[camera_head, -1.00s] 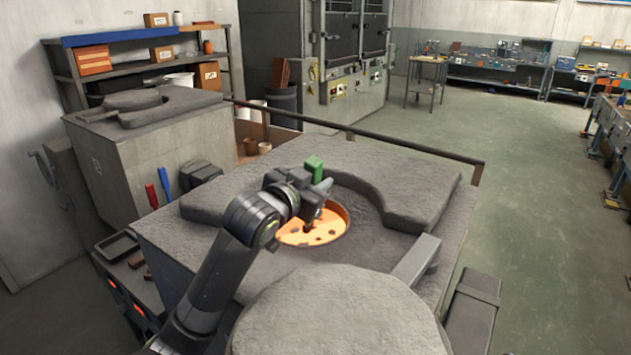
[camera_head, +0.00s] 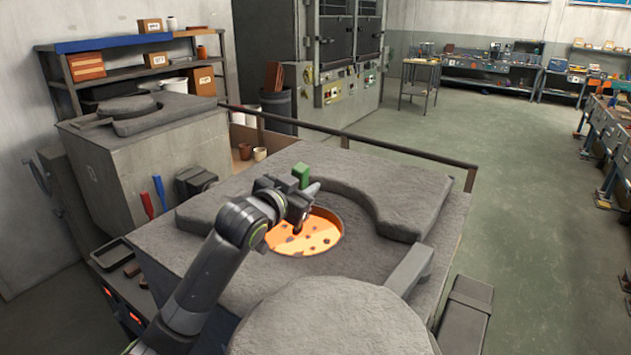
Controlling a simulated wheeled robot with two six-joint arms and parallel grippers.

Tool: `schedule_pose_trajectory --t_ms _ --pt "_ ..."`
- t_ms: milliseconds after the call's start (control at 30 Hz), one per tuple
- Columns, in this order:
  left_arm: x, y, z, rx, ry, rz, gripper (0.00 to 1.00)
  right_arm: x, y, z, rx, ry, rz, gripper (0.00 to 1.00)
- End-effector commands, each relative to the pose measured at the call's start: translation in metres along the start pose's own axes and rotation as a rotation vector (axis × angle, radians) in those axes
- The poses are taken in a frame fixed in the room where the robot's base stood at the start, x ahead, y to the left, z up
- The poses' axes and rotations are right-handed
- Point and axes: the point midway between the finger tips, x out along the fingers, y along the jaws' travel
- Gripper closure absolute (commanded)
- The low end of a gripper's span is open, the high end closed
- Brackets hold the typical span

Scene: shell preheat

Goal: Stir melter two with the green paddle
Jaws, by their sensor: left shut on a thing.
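The open melter (camera_head: 255,283) in front of me has a round opening with glowing orange melt (camera_head: 305,240) and dark bits floating in it. My left gripper (camera_head: 300,213) is over the left side of this opening, shut on the green paddle (camera_head: 301,174). The paddle's green top stands up above the jaws. Its lower end points down toward the melt, and the gripper hides part of it. I cannot tell how deep it reaches. No number shows on this melter. My right gripper is not in view.
A round grey lid (camera_head: 330,318) lies at the front of the melter. A second melter (camera_head: 140,150) stands back left, its lid on top. Red (camera_head: 147,205) and blue (camera_head: 160,193) handles stand between them. A rail (camera_head: 370,145) runs behind; open floor lies right.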

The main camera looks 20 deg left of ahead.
Motion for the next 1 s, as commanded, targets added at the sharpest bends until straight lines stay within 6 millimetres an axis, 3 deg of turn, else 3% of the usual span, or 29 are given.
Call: schedule_pose_trajectory --t_ms 433,800,1000 --pt "-0.006 -0.005 0.001 0.0 0.003 0.002 0.97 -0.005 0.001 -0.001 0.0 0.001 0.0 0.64" --pt "-0.042 0.003 0.001 0.001 0.002 0.002 0.97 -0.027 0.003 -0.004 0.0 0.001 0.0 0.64" --pt "-0.046 0.004 0.003 0.0 0.004 0.001 0.97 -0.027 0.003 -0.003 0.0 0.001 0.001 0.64"
